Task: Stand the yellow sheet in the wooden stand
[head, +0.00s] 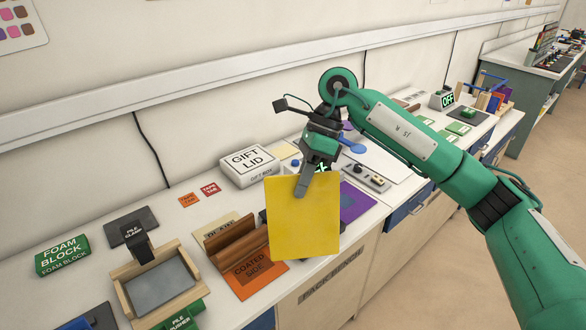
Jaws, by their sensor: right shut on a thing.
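The yellow sheet (305,220) hangs upright from my right gripper (303,184), which is shut on its top edge. The sheet is in the air near the bench's front edge. A brown wooden stand (233,246) with a lengthwise groove is on the bench just left of the sheet. The sheet's left edge overlaps the stand's right end in the head view, and I cannot tell whether they touch. The stand looks empty where it shows. My left gripper is not in view.
An orange "coated side" card (262,283) lies in front of the stand. A wooden tray frame (123,302) stands left of it, and a white gift lid box (250,165) behind. A purple sheet (355,203) lies right of the yellow sheet. A green foam block (62,257) sits far left.

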